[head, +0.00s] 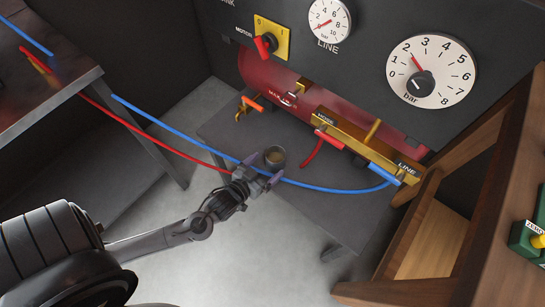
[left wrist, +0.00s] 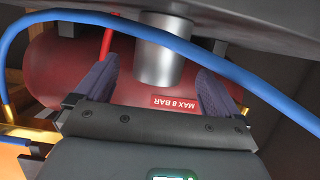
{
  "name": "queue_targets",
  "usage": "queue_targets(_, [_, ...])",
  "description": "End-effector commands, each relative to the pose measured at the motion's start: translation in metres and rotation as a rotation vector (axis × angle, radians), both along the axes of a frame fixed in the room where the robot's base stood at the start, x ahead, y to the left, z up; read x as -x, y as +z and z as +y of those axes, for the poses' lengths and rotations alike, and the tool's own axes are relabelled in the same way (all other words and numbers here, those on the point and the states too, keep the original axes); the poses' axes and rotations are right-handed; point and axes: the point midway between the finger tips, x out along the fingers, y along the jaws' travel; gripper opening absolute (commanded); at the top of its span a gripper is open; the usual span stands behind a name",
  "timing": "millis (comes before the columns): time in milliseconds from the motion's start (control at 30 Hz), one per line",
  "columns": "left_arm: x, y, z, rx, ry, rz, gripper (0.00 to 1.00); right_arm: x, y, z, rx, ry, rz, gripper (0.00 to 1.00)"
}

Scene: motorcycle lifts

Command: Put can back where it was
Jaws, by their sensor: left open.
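The can (head: 275,154) is a small grey metal cylinder, open at the top, upright on the dark grey bench (head: 310,209) below the gauge panel. My left gripper (head: 264,170) is right at the can on its near side, fingers pointing toward it. In the left wrist view, which is upside down, the can (left wrist: 160,58) shows between the two spread purple fingers of the gripper (left wrist: 158,85). The gripper is open, with a gap on both sides of the can. My right gripper is not in view.
A blue hose (head: 327,189) passes close by the can and gripper. A red hose (head: 180,153) runs left of them. A red tank (head: 325,101) and brass manifold (head: 352,137) stand behind. A wooden frame (head: 483,143) is at right.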

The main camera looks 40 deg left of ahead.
Motion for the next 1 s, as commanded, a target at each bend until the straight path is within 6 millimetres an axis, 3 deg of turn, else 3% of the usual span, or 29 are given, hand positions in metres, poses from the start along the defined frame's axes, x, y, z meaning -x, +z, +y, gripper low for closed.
queue_targets(100, [0.022,0.010,-0.002,0.001,0.000,0.003,0.97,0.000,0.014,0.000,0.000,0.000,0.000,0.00])
queue_targets(300, [0.048,0.016,-0.004,0.001,0.001,0.002,0.97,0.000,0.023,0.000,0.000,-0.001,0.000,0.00])
queue_targets(533, [0.058,0.017,-0.012,0.013,0.001,0.063,0.97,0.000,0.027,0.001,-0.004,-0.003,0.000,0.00])
queue_targets(767, [0.064,0.016,-0.040,0.040,-0.034,0.347,0.97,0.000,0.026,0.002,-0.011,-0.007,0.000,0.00])
queue_targets(1000, [0.099,0.031,-0.068,0.004,-0.134,0.697,0.97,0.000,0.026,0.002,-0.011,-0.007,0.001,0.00])
